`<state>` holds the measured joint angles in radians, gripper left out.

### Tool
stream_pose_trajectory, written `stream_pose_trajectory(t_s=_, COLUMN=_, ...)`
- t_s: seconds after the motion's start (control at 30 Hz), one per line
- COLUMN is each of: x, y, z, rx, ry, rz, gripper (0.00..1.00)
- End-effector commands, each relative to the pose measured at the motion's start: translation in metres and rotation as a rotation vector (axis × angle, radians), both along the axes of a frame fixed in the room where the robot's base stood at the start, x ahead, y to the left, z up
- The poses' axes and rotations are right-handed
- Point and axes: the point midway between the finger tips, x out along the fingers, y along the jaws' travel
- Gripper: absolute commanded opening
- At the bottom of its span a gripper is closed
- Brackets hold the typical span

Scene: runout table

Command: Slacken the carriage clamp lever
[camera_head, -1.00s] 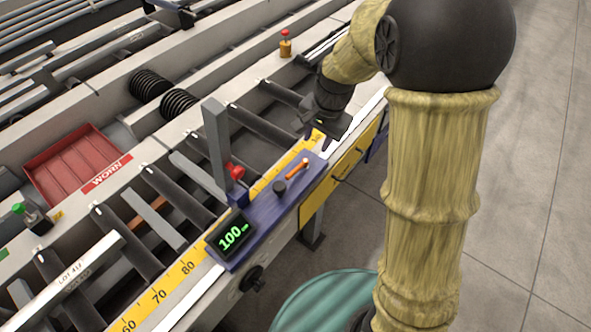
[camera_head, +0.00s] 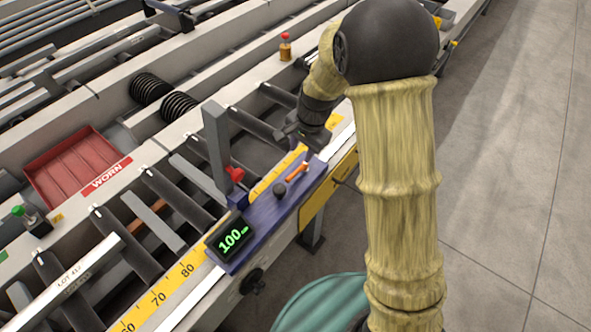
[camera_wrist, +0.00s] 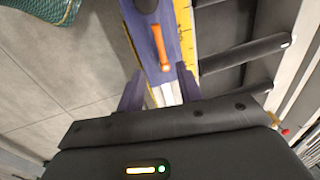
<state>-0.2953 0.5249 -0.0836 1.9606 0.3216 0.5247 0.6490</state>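The carriage (camera_head: 262,222) is a purple-blue block on the yellow scale rail, with a display reading 100. Its orange clamp lever (camera_head: 298,172) lies on top toward the far end, beside a dark round knob (camera_head: 280,189). My gripper (camera_head: 290,137) is above the rail, just beyond the lever's far end. In the wrist view the lever (camera_wrist: 160,45) is ahead of my gripper (camera_wrist: 160,75). The two fingers are spread apart with nothing between them, and the lever's rounded end lies slightly beyond the fingertips.
A grey upright stop (camera_head: 216,145) and a red knob (camera_head: 235,174) stand left of the carriage. Dark rollers (camera_head: 170,187) fill the table. A red tray (camera_head: 75,160) marked WORN and a bottle-like, red-topped item (camera_head: 285,46) are farther back. Open floor lies right.

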Motion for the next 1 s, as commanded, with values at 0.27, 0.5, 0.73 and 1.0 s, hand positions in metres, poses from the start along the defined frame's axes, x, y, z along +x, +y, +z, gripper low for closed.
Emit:
stream_pose_trajectory(t_s=0.27, x=0.005, y=0.007, z=-0.050, rx=0.000, ry=0.006, rz=-0.001, gripper=0.36)
stream_pose_trajectory(t_s=0.5, x=0.010, y=0.013, z=-0.089, rx=0.000, ry=0.004, rz=0.000, gripper=0.36)
stream_pose_trajectory(t_s=0.73, x=0.014, y=0.016, z=-0.110, rx=0.000, ry=0.000, rz=-0.001, gripper=0.36)
stream_pose_trajectory(t_s=1.0, x=0.014, y=0.017, z=-0.112, rx=0.000, ry=-0.001, rz=-0.001, gripper=0.36)
